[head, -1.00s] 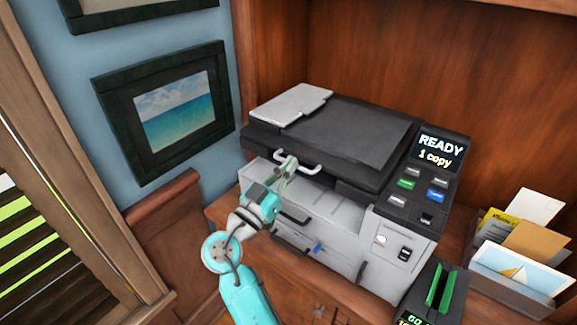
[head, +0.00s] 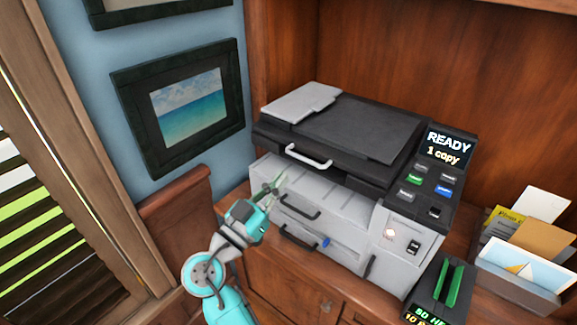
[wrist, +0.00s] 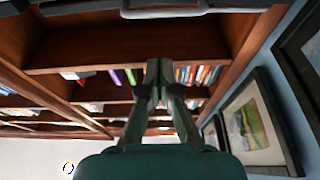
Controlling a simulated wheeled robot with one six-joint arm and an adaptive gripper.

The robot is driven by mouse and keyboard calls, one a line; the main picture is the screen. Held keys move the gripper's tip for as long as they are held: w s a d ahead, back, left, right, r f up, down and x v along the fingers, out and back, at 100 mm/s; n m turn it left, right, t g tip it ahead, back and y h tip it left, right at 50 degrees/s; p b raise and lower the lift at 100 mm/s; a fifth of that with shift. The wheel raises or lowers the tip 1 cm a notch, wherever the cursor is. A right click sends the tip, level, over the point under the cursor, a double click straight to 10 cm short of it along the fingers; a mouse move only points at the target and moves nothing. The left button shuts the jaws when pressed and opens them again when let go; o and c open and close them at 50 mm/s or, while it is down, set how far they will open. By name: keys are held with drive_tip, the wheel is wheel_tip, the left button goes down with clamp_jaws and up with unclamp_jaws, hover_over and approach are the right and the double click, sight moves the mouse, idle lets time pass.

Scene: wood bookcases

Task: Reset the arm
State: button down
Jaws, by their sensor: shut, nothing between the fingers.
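My gripper (head: 274,184) is shut and empty. In the head view it is in front of the left part of the copier (head: 330,212), below the lid handle (head: 309,156) and apart from that handle. Whether its tips touch the copier's front I cannot tell. My teal arm (head: 235,230) reaches up from the bottom of the picture. In the wrist view the closed fingers (wrist: 158,80) point up toward bookcase shelves, with nothing between them.
The copier's lid (head: 350,125) is down and its screen (head: 448,146) reads "READY 1 copy". A black device with green uprights (head: 452,285) and a card holder (head: 520,285) stand to the right. A framed sea picture (head: 188,108) hangs on the left wall.

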drive_tip(key=s+d+f+n+y, duration=0.2)
drive_tip(key=d+f+n+y, duration=0.15)
drive_tip(key=f, duration=0.55)
drive_tip(key=s+d+f+n+y, duration=0.25)
drive_tip(key=d+f+n, duration=0.2)
drive_tip(key=f, duration=0.45)
drive_tip(key=s+d+f+n+g+y, duration=0.2)
drive_tip(key=s+d+f+y, duration=0.4)
drive_tip(key=s+f, duration=0.5)
drive_tip(key=s+d+f+g+y, duration=0.1)
drive_tip(key=s+d, duration=0.1)
drive_tip(key=s, duration=0.6)
drive_tip(key=s+d+f+g+y, duration=0.1)
drive_tip(key=s+d+f, duration=0.15)
drive_tip(key=s, duration=0.55)
drive_tip(key=s+d+r+m+t+h, duration=0.1)
drive_tip(key=s+d+r+m, duration=0.1)
drive_tip(key=s+r, duration=0.9)
drive_tip(key=s+d, duration=0.1)
drive_tip(key=s, duration=0.2)
drive_tip(key=shift+s+r+m, duration=0.15)
drive_tip(key=shift+r+m, duration=0.05)
drive_tip(key=shift+m, duration=0.1)
drive_tip(key=shift+d, duration=0.1)
